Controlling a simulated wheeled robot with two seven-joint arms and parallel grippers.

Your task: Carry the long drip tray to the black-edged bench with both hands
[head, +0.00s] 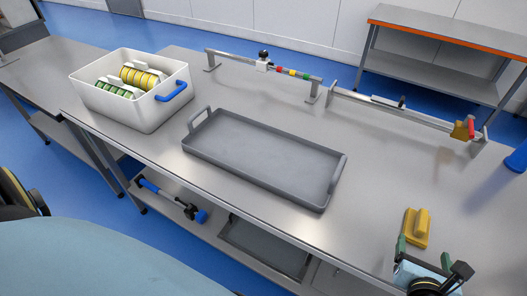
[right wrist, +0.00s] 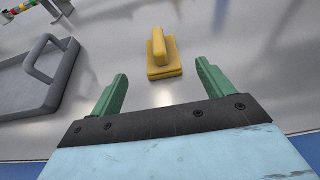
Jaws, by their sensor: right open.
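The long drip tray (head: 262,148) is a shallow grey tray with a raised loop handle at each short end. It lies flat and empty on the steel workbench (head: 385,165). Its right-end handle (right wrist: 48,62) shows at the left of the right wrist view. My right gripper (head: 426,254) is open and empty at the bench's front right, apart from the tray and to its right. Its green fingers (right wrist: 162,80) point toward a yellow block with an upright grip (right wrist: 164,58). My left gripper is not in view. I cannot make out a black-edged bench.
A white tub (head: 128,110) with yellow and green items stands left of the tray. A rail with coloured pieces (head: 290,72) runs along the back. An orange-edged bench (head: 440,32) stands at the back right. Blue floor (head: 90,215) lies in front.

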